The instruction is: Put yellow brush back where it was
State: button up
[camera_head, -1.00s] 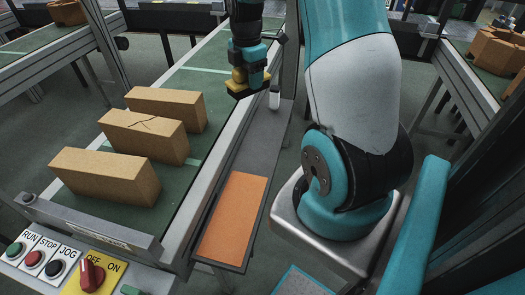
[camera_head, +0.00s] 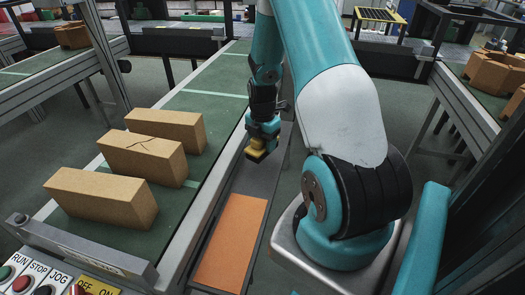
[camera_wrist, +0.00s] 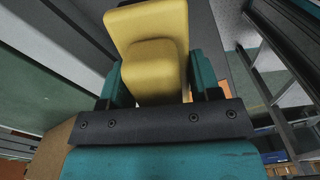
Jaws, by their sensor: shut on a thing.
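My gripper (camera_head: 259,142) is shut on the yellow brush (camera_head: 255,155). It holds the brush over the grey side shelf (camera_head: 263,180), close to the conveyor's right rail and beyond the orange pad. In the wrist view the brush (camera_wrist: 150,40) fills the upper middle, with its yellow block between the teal fingers. Its underside is hidden, so I cannot tell whether it touches the shelf.
Several tan bricks are near; three stand on the green conveyor (camera_head: 205,100), the middle brick (camera_head: 140,156) cracked. The orange pad (camera_head: 232,240) lies on the shelf's near part, bare. A control panel (camera_head: 45,275) sits at the lower left.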

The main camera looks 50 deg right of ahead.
jog(key=shift+f, duration=2.05)
jog(key=shift+f, duration=0.1)
jog(key=o, duration=0.9)
